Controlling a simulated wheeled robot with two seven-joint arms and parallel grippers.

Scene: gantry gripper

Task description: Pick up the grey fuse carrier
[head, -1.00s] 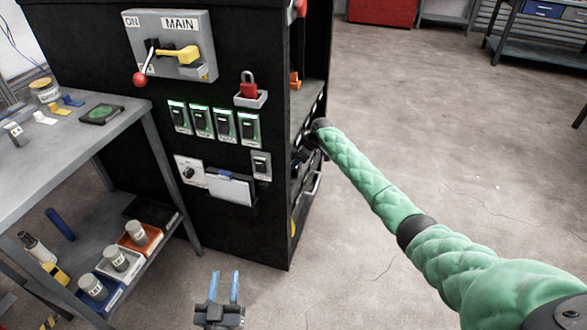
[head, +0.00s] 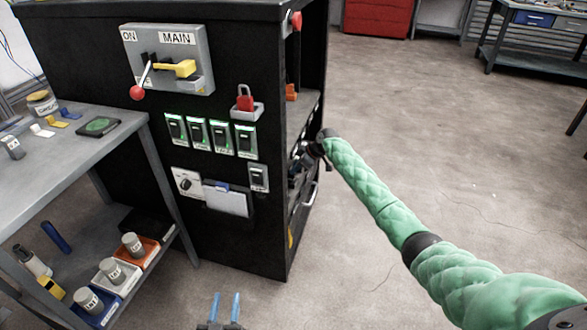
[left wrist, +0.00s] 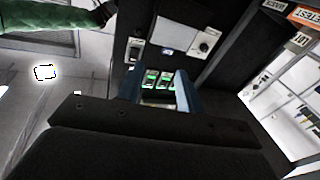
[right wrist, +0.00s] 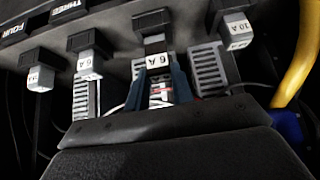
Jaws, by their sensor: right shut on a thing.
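Several fuse carriers with dark tops and white labels sit in a row inside the cabinet in the right wrist view. My right gripper (right wrist: 158,88) is shut on the middle one, a grey and black fuse carrier (right wrist: 157,60) labelled 6 A. Its blue fingers are on either side of it. Whether this carrier is clear of its slot I cannot tell. In the head view my right gripper (head: 302,157) is at the open side of the black cabinet, partly hidden. My left gripper (head: 226,308) is open and empty, low in front of the cabinet; its fingers show in the left wrist view (left wrist: 158,88).
Neighbouring carriers stand close, one labelled 6 A (right wrist: 88,50) on the left and one 10 A (right wrist: 237,30) on the right. A yellow cable (right wrist: 297,65) runs at right. The cabinet front (head: 235,240) is near my left gripper. A workbench (head: 60,165) stands left.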

